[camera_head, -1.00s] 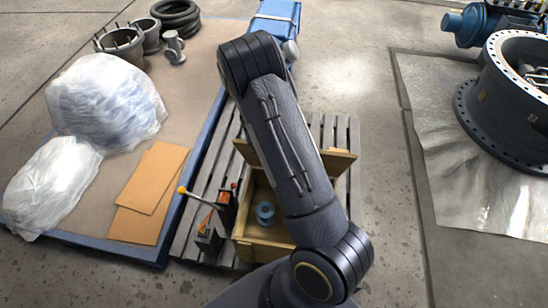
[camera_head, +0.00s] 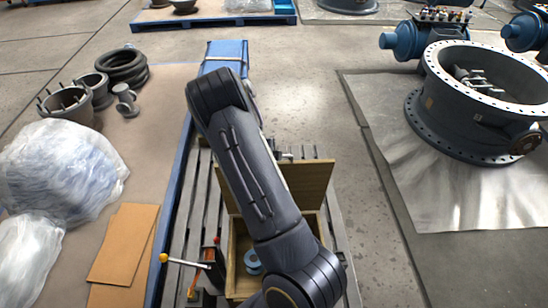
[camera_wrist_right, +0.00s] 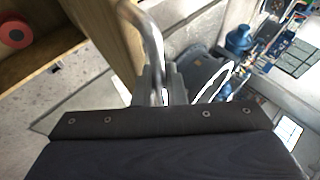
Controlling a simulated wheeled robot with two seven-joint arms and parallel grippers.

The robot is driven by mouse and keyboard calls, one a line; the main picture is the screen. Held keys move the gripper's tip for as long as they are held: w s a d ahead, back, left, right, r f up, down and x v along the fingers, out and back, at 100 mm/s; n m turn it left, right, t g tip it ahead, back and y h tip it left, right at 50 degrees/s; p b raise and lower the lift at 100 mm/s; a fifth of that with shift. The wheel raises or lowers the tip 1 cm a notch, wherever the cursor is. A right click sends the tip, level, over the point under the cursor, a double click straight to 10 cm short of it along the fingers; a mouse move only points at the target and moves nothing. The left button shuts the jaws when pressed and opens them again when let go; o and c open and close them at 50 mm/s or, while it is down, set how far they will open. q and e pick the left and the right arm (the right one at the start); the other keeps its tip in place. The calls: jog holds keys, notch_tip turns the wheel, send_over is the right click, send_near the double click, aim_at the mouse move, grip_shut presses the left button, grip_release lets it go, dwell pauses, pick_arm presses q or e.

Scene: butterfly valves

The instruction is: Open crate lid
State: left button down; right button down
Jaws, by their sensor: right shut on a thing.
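The wooden crate (camera_head: 238,290) stands on a grey slatted pallet, and its lid (camera_head: 312,182) is raised at the far side, inner face showing. The lid also shows in the right wrist view (camera_wrist_right: 108,28). My right arm crosses in front of the crate and hides part of it and of the lid. In the right wrist view my right gripper (camera_wrist_right: 168,88) is shut on a bent metal handle (camera_wrist_right: 150,35) beside the lid. A small blue round part (camera_head: 253,262) lies in the crate. My left gripper is not in view.
A lever with a yellow knob (camera_head: 164,258) stands left of the crate. Plastic-wrapped bundles (camera_head: 60,165) and cardboard sheets (camera_head: 122,245) lie further left. A large flanged valve body (camera_head: 480,105) stands at right. The floor between is clear.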

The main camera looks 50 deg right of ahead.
jog(key=c, duration=1.5)
grip_release()
jog(key=shift+a, duration=0.1)
jog(key=shift+c, duration=0.2)
jog(key=shift+o, duration=0.2)
jog(key=shift+a, duration=0.1)
jog(key=shift+s+f, duration=0.1)
